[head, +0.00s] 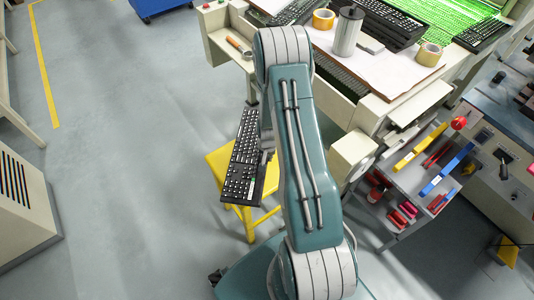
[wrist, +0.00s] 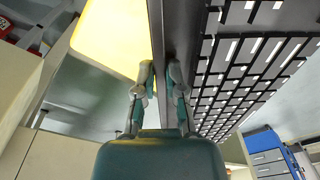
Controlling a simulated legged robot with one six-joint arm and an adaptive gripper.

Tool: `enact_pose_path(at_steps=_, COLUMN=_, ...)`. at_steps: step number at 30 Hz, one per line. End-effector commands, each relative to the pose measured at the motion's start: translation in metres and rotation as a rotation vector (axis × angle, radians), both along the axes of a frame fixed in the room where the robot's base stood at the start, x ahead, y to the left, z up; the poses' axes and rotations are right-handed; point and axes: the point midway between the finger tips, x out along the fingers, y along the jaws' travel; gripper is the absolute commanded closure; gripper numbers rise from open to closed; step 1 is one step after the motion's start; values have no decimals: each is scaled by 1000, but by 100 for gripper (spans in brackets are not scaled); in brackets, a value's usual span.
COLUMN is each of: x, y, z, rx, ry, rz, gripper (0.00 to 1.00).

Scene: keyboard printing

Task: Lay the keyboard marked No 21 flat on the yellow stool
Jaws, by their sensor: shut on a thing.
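A black keyboard (head: 241,163) with pale key markings is held in my gripper (head: 266,146). No number can be read on it. In the wrist view, the fingers of my gripper (wrist: 160,75) are shut on the edge of the keyboard (wrist: 250,75), which runs up the picture. The yellow stool (head: 217,160) stands on the floor under the keyboard in the head view. The keyboard covers part of its seat, and my arm hides more of it. The stool's yellow seat (wrist: 112,38) shows left of the fingers in the wrist view. I cannot tell whether keyboard and seat touch.
A work table (head: 395,105) at upper right bears other keyboards (head: 385,22), a grey canister (head: 347,32) and tape rolls (head: 428,54). A tool cart (head: 425,165) stands at right. A beige cabinet (head: 22,210) stands at left. The grey floor left of the stool is clear.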

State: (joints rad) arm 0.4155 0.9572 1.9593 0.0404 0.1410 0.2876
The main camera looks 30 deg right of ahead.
Motion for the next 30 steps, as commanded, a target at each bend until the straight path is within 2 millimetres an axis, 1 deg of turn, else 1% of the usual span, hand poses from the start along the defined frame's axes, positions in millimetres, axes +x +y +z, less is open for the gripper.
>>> enact_pose_path(at_steps=21, x=0, y=0, z=-57, rx=0, ry=0, rz=0, gripper=100)
enact_pose_path(at_steps=25, x=0, y=0, z=-64, rx=-1, ry=-1, rz=1, gripper=100)
enact_pose_path(at_steps=30, x=1, y=0, z=-67, rx=-1, ry=-2, rz=1, gripper=100)
